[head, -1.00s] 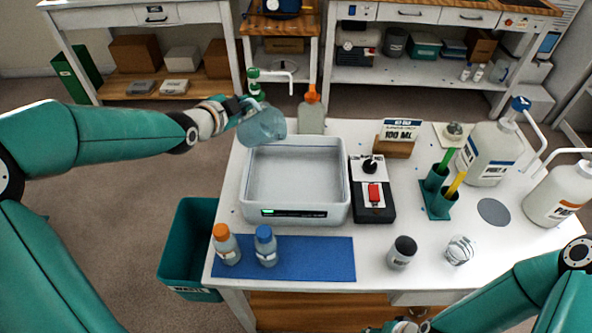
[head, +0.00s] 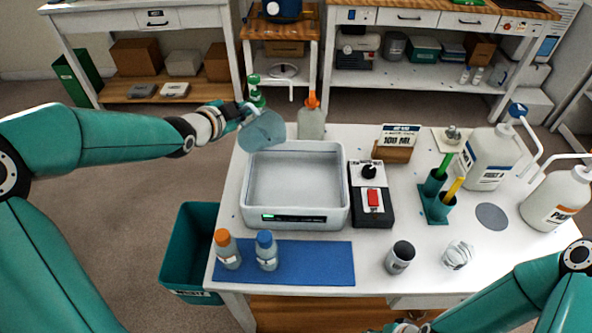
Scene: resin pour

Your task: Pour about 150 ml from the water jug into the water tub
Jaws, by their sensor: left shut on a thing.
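The water jug (head: 263,133) is a translucent blue-grey vessel, tilted to the right over the back left corner of the water tub. My left gripper (head: 238,114) is shut on it from the left. The water tub (head: 346,190) is a wide, pale grey rectangular container with a small green display on its front wall. Its inside looks smooth and grey; I cannot tell the water level. No stream is clear between the jug and the tub. My right arm (head: 520,300) enters at the lower right; part of its gripper (head: 408,328) shows at the bottom edge, cut off.
An orange-capped bottle (head: 311,120) stands behind the tub. A black device with a red switch (head: 372,197) is right of it. Two small bottles stand on the blue mat (head: 315,262) in front. A dark-topped cup (head: 400,257) and a clear glass (head: 458,255) stand front right.

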